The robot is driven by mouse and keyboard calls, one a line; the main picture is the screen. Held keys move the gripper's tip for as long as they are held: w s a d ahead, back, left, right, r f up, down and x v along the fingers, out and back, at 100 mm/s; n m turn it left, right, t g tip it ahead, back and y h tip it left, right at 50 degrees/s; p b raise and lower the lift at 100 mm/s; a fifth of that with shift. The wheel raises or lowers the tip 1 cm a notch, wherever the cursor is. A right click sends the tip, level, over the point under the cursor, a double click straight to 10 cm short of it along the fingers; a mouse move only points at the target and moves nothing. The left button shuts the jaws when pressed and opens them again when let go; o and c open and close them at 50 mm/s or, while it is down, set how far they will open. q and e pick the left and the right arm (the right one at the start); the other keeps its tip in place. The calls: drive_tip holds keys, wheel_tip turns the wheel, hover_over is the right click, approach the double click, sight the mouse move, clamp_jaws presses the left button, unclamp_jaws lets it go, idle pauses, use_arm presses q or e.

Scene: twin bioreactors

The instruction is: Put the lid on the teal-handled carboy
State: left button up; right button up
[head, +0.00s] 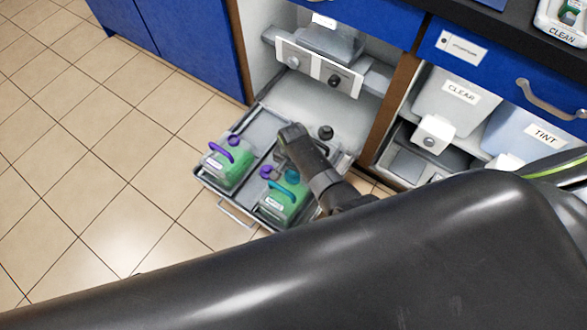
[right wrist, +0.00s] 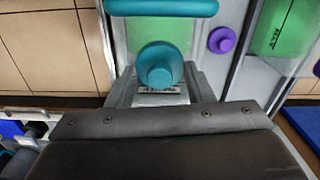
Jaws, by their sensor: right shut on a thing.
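The teal-handled carboy (head: 277,211) is green with a pale label and stands in the pulled-out grey tray. Its teal handle (head: 289,178) also shows at the top of the right wrist view (right wrist: 160,8). My right gripper (head: 279,157) reaches down at the cabinet side of this carboy. In the right wrist view its fingers (right wrist: 160,90) are shut on the round teal lid (right wrist: 158,64). The lid appears close to the carboy's body; whether it touches the neck is hidden. My left gripper is not in view.
A purple-handled green carboy (head: 232,176) stands to the left in the same tray (head: 262,127). A dark round knob (head: 326,132) is at the tray's back right. Cabinet shelves with bins rise behind. Tiled floor is free at left. My dark arm covers the foreground.

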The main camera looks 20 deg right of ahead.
drive_tip(key=o, duration=1.5)
